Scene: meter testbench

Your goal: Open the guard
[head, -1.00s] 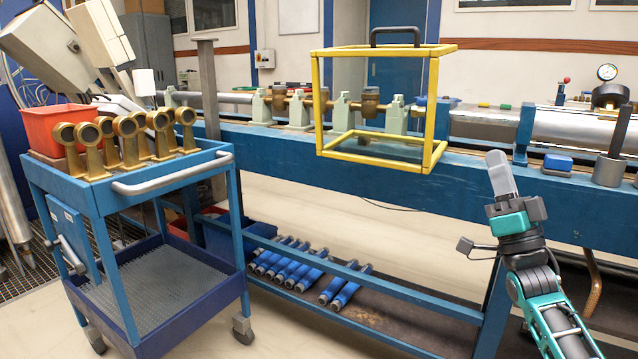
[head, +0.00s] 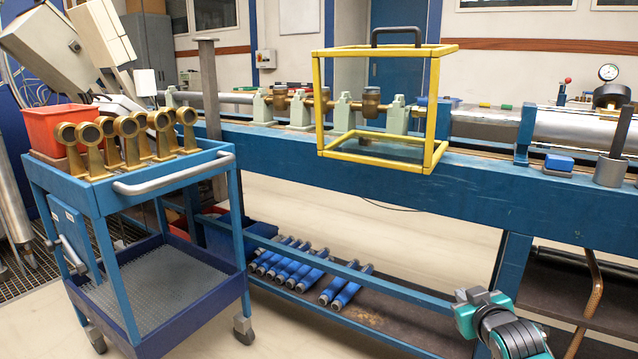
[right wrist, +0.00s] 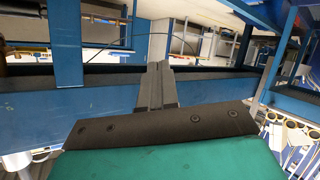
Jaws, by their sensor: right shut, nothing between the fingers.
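The guard (head: 433,110) is a yellow box-shaped frame with clear panels and a black handle (head: 396,32) on its top. In the head view it is at the blue bench, around part of the brass and pale green meter line. I cannot tell from its frame how it is hinged. My right gripper (head: 474,296) is low at the lower right of the head view, below the bench's front beam and well apart from the guard. In the right wrist view its grey fingers (right wrist: 157,70) are together and empty. My left gripper is out of view.
The blue bench beam (head: 290,152) runs across the view, with a lower shelf holding several blue tubes (head: 300,268). A blue trolley (head: 150,180) with brass meters and a red bin (head: 58,128) stands at the left. A steel pipe (head: 585,128) lies along the bench at right.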

